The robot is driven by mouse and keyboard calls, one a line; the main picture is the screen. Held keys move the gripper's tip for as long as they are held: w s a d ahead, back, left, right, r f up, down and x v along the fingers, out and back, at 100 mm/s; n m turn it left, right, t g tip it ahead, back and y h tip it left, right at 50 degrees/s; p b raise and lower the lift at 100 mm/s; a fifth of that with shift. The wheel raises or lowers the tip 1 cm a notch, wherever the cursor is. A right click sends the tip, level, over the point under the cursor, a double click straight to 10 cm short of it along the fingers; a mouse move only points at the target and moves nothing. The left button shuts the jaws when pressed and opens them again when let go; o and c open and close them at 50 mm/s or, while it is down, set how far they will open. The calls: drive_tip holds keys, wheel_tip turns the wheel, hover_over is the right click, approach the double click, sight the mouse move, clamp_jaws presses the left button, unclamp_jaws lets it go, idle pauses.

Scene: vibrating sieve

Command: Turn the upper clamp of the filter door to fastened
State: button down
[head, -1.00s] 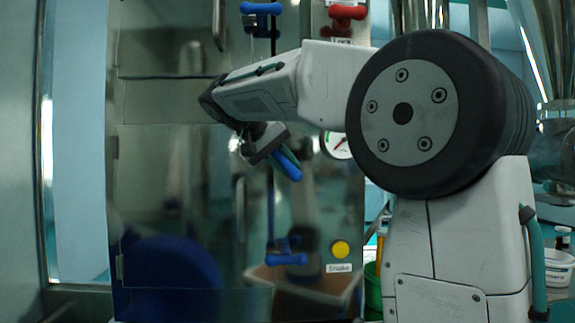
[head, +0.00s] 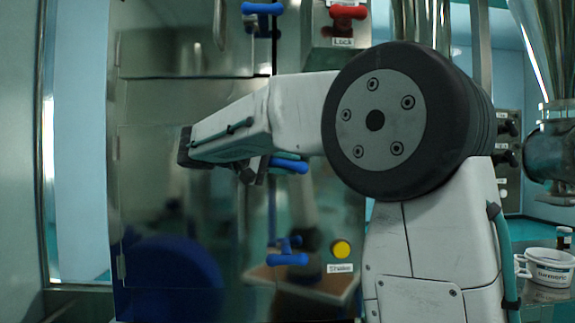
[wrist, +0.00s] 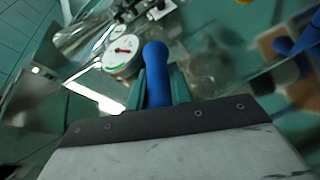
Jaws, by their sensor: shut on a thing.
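The filter door (head: 160,235) is the dark, reflective panel at left centre in the head view. Its upper clamp (head: 290,166) has a blue handle that lies nearly level, pointing right. My gripper (head: 255,172) is at this handle, partly hidden behind my arm. In the wrist view, the teal fingers of my gripper (wrist: 158,88) close on both sides of the blue handle (wrist: 155,60), whose rounded end sticks out beyond them. The lower clamp (head: 287,259), also blue, lies level below. The upper clamp's pivot is hidden.
Another blue clamp (head: 262,8) and a red handle (head: 347,12) labelled Lock are above my arm. A yellow button (head: 341,249) labelled Shake is right of the lower clamp. A round gauge (wrist: 122,54) is close to the handle in the wrist view.

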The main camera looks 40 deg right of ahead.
drive_tip(key=shift+f, duration=0.1)
idle(0.3)
drive_tip(key=c, duration=1.3)
unclamp_jaws()
drive_tip(key=shift+s, duration=0.1)
drive_tip(key=shift+a, duration=0.1)
drive_tip(key=v, duration=0.7)
drive_tip(key=shift+a, duration=0.3)
